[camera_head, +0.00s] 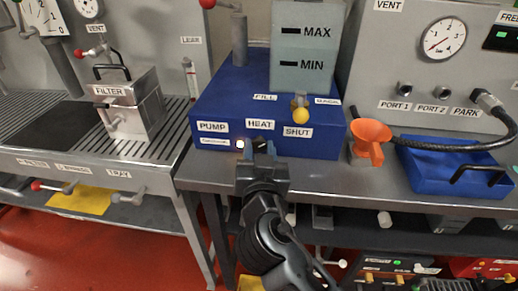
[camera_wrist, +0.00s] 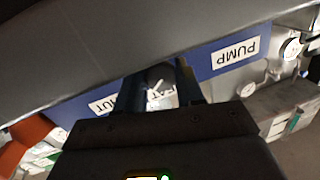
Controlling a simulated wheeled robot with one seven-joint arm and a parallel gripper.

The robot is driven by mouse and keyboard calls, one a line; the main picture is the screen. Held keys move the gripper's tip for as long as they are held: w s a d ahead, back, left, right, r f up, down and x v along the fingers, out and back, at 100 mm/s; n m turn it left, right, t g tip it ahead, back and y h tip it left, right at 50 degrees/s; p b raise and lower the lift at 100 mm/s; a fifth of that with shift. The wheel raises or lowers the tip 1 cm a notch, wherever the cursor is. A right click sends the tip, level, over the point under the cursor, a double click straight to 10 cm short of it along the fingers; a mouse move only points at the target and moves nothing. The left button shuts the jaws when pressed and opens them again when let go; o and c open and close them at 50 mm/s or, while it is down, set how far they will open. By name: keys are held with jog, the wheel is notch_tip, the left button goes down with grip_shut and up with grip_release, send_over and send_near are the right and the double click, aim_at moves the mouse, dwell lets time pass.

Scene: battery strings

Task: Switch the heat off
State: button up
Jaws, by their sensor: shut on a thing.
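The blue unit (camera_head: 225,104) stands on the bench, with labels PUMP, HEAT and SHUT along its front edge. The HEAT label (camera_head: 260,124) is just above my gripper (camera_head: 263,150). In the wrist view the two dark fingers of my gripper (camera_wrist: 160,92) are on either side of a grey knob (camera_wrist: 158,76) with a white pointer mark, and are shut on it. The knob is at the HEAT label, which is partly covered in that view. In the head view my gripper hides the knob. A small white lit spot (camera_head: 240,144) shows left of my gripper.
A tank (camera_head: 301,45) marked MAX and MIN stands on the unit, with a yellow knob (camera_head: 300,115) below it. An orange funnel (camera_head: 367,152) and a blue tray (camera_head: 436,180) are to the right. A filter box (camera_head: 128,105) is on the left bench.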

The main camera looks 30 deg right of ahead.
jog(key=n, duration=0.1)
jog(key=n+p, duration=0.1)
jog(key=n, duration=0.1)
jog(key=n+g+p, duration=0.1)
jog(key=n, duration=0.1)
jog(key=shift+r, duration=0.25)
jog(key=n+p, duration=0.2)
jog(key=shift+n+g, duration=0.3)
jog(key=shift+n, duration=0.1)
jog(key=shift+n+p, duration=0.6)
jog(key=shift+n, duration=0.3)
jog(key=shift+f+g+h, duration=0.1)
jog(key=shift+g+h, duration=0.2)
jog(key=o, duration=1)
jog(key=shift+b+v, duration=0.65)
jog(key=shift+v, duration=3.3)
